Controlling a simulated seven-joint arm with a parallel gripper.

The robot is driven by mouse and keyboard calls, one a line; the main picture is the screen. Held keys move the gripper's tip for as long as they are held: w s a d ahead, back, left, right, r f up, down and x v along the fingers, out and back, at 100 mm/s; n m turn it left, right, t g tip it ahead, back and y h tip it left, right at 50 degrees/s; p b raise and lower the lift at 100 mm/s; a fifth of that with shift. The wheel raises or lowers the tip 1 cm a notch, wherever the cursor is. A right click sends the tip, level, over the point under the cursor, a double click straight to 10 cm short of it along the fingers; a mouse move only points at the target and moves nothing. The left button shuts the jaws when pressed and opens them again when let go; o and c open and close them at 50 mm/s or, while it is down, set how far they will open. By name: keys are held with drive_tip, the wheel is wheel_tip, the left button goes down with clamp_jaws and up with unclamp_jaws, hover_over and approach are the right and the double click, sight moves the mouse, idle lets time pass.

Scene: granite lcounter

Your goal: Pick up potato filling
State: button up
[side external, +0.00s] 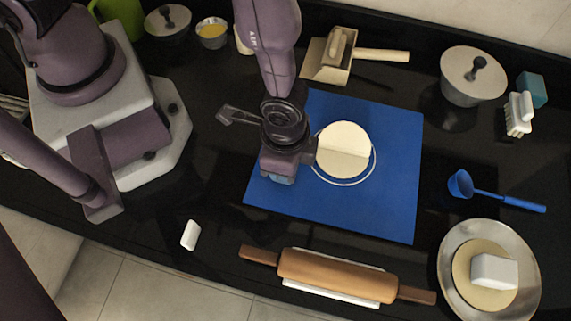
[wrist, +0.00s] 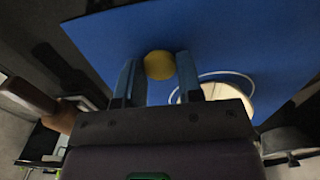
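The potato filling (wrist: 159,65) is a small yellow ball, seen in the wrist view against the blue mat (side external: 390,150). It lies between the tips of my gripper's two blue fingers (wrist: 160,72), with a thin gap at each side. My gripper (side external: 279,178) points down over the left part of the mat in the side view. There the arm and gripper hide the ball. Whether the ball is at the fingertips or slightly beyond them is hard to tell.
A pale folded dough round (side external: 343,140) lies right of my gripper on the mat. A rolling pin (side external: 335,275) lies in front. A lidded pot (side external: 473,77), blue ladle (side external: 495,192) and metal plate (side external: 447,290) stand right. A dustpan-like scoop (side external: 325,60) is behind.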

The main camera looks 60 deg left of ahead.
drive_tip(key=shift+r, duration=0.1)
drive_tip(key=shift+r, duration=2.9)
